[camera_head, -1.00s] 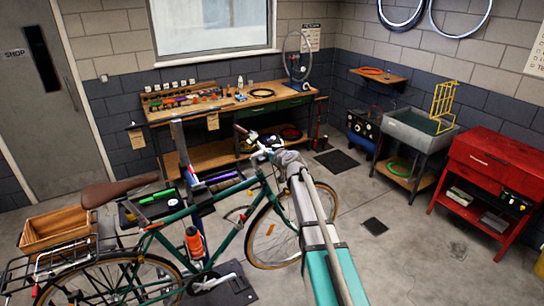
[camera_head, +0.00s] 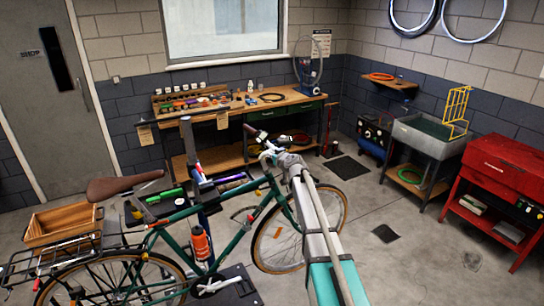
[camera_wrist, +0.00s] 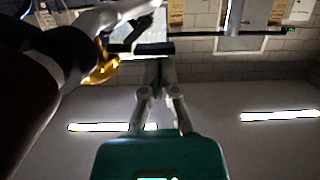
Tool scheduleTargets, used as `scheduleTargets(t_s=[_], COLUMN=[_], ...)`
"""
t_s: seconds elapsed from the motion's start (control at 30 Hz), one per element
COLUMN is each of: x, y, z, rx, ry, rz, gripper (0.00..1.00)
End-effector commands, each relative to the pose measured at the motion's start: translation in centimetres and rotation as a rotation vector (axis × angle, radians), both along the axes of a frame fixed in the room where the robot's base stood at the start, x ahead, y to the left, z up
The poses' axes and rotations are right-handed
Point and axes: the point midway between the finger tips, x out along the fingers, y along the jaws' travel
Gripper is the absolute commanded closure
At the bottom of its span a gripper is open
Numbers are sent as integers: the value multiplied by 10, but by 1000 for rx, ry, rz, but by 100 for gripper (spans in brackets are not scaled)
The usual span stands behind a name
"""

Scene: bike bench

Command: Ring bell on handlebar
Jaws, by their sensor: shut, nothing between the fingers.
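The green bicycle (camera_head: 235,240) stands side-on, with its handlebar (camera_head: 268,150) at the front end. My gripper (camera_wrist: 155,48) is shut and empty in the wrist view, its fingertips meeting at a dark pad. A shiny brass-coloured part (camera_wrist: 103,68), which looks like the bell, sits left of the fingers, beside a thick dark, blurred shape. A gap shows between it and the fingers, but I cannot tell the depth. In the head view my arm reaches the handlebar area and hides the bell and my fingertips.
A workbench (camera_head: 290,103) with tools stands behind the bicycle. A tool tray (camera_head: 160,208) is beside the frame. A grey sink (camera_head: 425,140) and a red cabinet (camera_head: 495,165) are at the right. The floor (camera_head: 420,265) right of my arm is mostly clear.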

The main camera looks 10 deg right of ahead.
Motion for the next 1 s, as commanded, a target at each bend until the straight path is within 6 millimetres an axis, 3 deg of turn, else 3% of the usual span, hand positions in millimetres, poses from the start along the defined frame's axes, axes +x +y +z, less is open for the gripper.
scheduleTargets(t_s=[1.0], x=[-1], y=[2], z=[-5], rx=[-76], ry=[-26], rz=[-1], gripper=[100])
